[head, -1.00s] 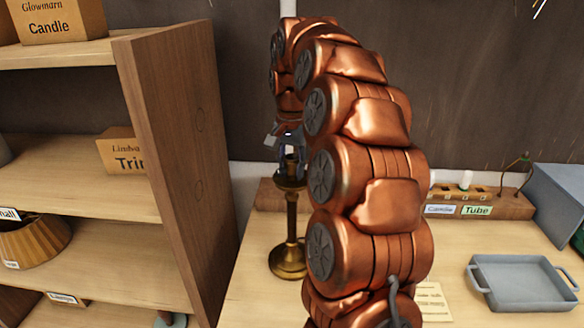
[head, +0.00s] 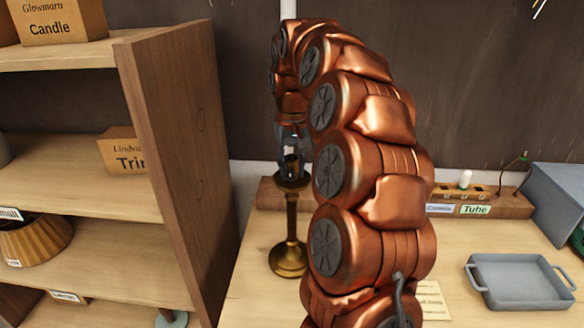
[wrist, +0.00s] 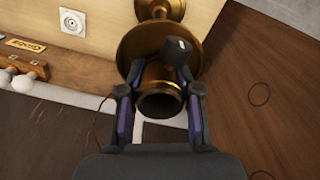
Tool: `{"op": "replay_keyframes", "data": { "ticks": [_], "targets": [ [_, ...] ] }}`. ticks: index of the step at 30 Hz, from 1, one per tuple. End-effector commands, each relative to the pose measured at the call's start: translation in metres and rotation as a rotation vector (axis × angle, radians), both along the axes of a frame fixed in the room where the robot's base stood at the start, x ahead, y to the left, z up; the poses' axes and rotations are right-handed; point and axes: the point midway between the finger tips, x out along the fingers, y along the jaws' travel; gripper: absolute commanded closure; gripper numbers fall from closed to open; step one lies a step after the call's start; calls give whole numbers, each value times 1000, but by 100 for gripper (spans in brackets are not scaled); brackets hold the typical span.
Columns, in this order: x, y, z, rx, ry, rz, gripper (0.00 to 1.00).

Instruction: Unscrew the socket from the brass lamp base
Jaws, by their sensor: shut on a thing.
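The brass lamp base (head: 291,215) stands upright on the bench in the head view, with a round foot, a slim stem and a flared top. In the wrist view its flared brass top (wrist: 135,45) lies just beyond the fingers. The dark socket (wrist: 160,101) sits at the top of the lamp, its round open end facing the wrist camera. My gripper (wrist: 161,102) is shut on the socket, one finger on each side. In the head view my gripper (head: 292,158) comes down from above onto the lamp top. The socket is largely hidden between the fingers there.
A wooden shelf unit (head: 165,150) with labelled boxes stands close on the left. A grey tray (head: 518,284) lies at the right of the bench. Behind it is a wooden rack (head: 515,205) with labels, beside a grey box (head: 560,205). My arm hides the bench middle.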

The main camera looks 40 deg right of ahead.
Motion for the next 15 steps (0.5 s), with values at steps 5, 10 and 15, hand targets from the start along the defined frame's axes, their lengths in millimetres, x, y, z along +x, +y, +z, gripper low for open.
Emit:
{"op": "replay_keyframes", "data": {
  "ticks": [5, 10, 15],
  "targets": [
    [0, 0, 1, -1, -3, 22, 98],
    [0, 0, 2, -2, -2, 175, 98],
    [1, 0, 2, -1, -4, 354, 98]
  ]
}}
